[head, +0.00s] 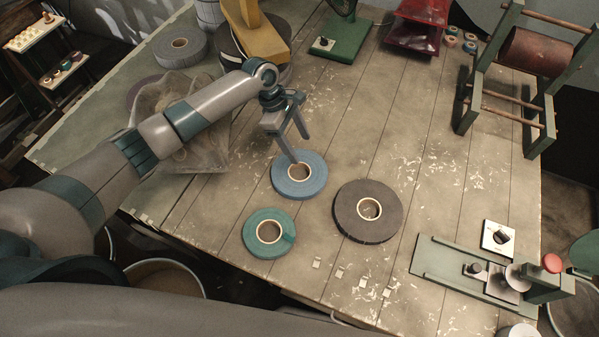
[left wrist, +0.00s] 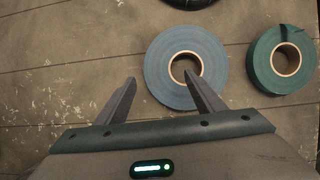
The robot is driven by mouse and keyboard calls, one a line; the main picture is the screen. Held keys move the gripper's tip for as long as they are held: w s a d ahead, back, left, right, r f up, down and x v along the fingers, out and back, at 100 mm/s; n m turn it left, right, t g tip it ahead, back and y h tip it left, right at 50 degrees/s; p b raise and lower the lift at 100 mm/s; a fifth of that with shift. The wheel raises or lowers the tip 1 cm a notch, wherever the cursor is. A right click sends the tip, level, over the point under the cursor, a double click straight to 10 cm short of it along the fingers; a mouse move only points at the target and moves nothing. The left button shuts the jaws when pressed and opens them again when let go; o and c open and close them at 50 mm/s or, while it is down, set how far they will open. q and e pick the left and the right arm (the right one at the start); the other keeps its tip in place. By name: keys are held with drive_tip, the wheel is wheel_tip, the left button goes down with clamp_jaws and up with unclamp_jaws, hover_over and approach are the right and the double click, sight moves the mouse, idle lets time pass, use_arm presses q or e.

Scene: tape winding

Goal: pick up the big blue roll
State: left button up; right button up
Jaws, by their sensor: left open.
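The big blue roll (head: 310,187) lies flat on the wooden table, with a pale cardboard core around its open hole. It also shows in the left wrist view (left wrist: 212,62). My left gripper (head: 298,147) is open and empty. In the head view one fingertip overlaps the roll's far side near the core. In the left wrist view (left wrist: 159,78) one finger is over the roll near the core and the other is left of its outer edge. I cannot tell whether either finger touches it. My right gripper is not in view.
A green roll (head: 255,243) lies near the blue roll on the front-left side, and a dark grey roll (head: 387,214) lies to its right. A green-based device (head: 455,272) stands at front right, and a winding frame (head: 466,105) at back right. The table's middle is clear.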

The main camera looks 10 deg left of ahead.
sight(307, 156)
use_arm(q)
drive_tip(key=shift+d+f+p, duration=0.2)
drive_tip(key=shift+f+p, duration=0.1)
drive_tip(key=shift+w+p+x, duration=0.15)
drive_tip(key=shift+p+x, duration=0.2)
drive_tip(key=shift+x, duration=0.75)
drive_tip(key=shift+w+p+x, duration=0.1)
drive_tip(key=shift+p+x, duration=0.25)
drive_tip(key=shift+x, duration=0.75)
drive_tip(key=shift+a, duration=0.1)
drive_tip(key=c, duration=1.4)
drive_tip(key=shift+r, duration=0.1)
drive_tip(key=shift+w+r, duration=0.1)
drive_tip(key=shift+r, duration=0.35)
drive_tip(key=r, duration=0.1)
drive_tip(key=r+b, duration=0.1)
drive_tip(key=r, duration=0.1)
drive_tip(key=shift+s, duration=0.3)
drive_tip(key=s+a+r+b, duration=0.2)
drive_tip(key=s+a+r, duration=0.1)
drive_tip(key=s+r, duration=0.4)
drive_tip(key=s, duration=0.3)
drive_tip(key=shift+s+a+b, duration=0.25)
drive_tip(key=shift+s+b, duration=0.05)
drive_tip(key=shift+s, duration=0.05)
